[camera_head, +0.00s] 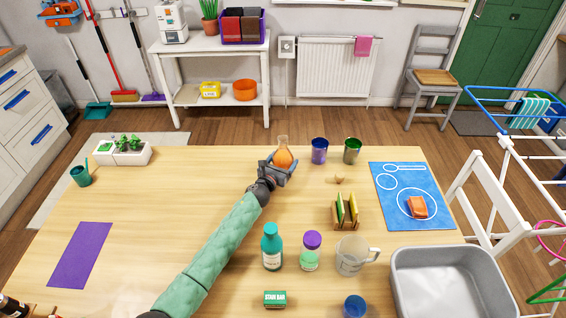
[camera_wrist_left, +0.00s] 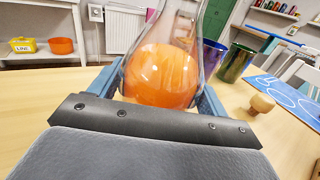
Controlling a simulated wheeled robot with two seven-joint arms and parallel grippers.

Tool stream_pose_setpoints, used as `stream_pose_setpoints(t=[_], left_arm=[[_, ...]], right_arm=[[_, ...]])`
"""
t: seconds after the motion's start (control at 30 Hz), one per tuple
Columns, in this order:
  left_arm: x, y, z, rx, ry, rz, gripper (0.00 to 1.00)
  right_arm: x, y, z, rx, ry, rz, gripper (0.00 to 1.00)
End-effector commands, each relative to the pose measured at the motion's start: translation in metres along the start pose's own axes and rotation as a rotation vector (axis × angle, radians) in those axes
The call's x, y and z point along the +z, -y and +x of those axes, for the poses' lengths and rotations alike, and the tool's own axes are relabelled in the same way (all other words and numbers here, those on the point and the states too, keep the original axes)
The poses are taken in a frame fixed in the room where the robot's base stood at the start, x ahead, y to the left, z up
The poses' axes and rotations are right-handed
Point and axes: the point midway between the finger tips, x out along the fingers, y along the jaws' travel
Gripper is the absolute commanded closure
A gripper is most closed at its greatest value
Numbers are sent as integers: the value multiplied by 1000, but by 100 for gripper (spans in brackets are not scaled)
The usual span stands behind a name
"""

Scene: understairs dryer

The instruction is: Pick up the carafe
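The carafe (camera_head: 283,158) is a clear glass flask with a round belly of orange liquid and a narrow neck. It is upright at the far middle of the table. My left gripper (camera_head: 279,170) reaches it from the near side, with its fingers spread on either side of the belly. In the left wrist view the carafe (camera_wrist_left: 162,75) fills the space between the two blue-grey fingers (camera_wrist_left: 160,95). Whether both fingers press on the glass is not clear. The carafe's base is hidden by the gripper. My right gripper is not in view.
A blue cup (camera_head: 319,151) and a green cup (camera_head: 352,151) stand just right of the carafe. A small wooden knob (camera_head: 336,180) and a wooden rack (camera_head: 345,214) are nearer. Bottles, a measuring cup (camera_head: 352,257) and a grey basin (camera_head: 450,284) lie right of my arm.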

Motion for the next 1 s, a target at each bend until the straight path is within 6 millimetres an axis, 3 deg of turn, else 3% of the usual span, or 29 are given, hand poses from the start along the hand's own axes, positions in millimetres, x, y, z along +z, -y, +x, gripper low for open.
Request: stream_pose_setpoints(t=[0.03,0.2,0.63,1.0], left_arm=[[0,0,0,0,0,0,45],[2,0,1,-1,3,0,75],[4,0,1,0,3,1,76],[19,-1,1,-1,3,2,76]], right_arm=[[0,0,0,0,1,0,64],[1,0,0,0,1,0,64],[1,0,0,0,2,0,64],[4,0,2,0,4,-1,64]])
